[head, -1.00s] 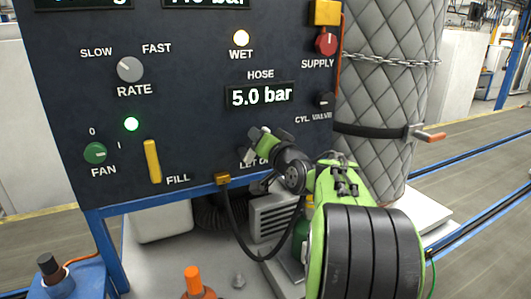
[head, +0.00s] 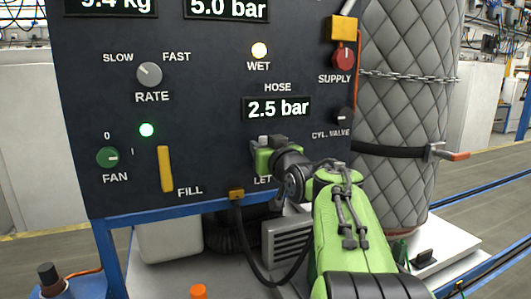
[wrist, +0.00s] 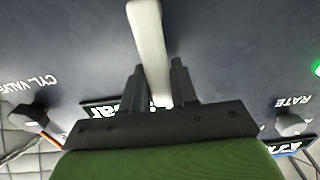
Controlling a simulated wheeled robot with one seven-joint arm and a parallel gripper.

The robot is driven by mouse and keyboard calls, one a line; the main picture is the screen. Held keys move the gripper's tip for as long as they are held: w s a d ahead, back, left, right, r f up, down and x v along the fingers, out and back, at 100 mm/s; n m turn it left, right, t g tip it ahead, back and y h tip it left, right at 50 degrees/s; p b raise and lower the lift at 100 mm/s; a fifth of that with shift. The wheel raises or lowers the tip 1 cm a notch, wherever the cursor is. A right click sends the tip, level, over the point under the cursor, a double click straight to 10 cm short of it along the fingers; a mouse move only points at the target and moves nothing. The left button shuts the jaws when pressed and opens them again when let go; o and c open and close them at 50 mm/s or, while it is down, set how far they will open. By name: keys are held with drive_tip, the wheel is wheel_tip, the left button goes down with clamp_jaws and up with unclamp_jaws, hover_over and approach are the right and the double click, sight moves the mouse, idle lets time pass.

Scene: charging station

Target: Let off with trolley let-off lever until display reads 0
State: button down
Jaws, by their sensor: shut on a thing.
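The let-off lever (wrist: 148,35) is a pale bar in the wrist view, running between the two dark fingers of my gripper (wrist: 158,85). My gripper is shut on it. In the head view my gripper (head: 268,142) is at the lower right of the dark panel, just above the partly covered "LET OFF" label, and it hides the lever there. The hose display (head: 276,108) reads 2.5 bar. A second display (head: 227,8) at the top edge reads 5.0 bar.
The yellow fill lever (head: 165,169), green fan knob (head: 108,157) and grey rate knob (head: 149,74) are on the panel's left. The cylinder valve knob (head: 344,117) and red supply knob (head: 343,58) are to the right. A black hose (head: 243,250) hangs below.

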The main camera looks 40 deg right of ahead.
drive_tip(key=shift+f, duration=0.1)
idle(0.3)
drive_tip(key=c, duration=1)
unclamp_jaws()
drive_tip(key=shift+o, duration=0.2)
drive_tip(key=v, duration=1.5)
drive_tip(key=shift+s+a, duration=0.25)
drive_tip(key=shift+s, duration=0.05)
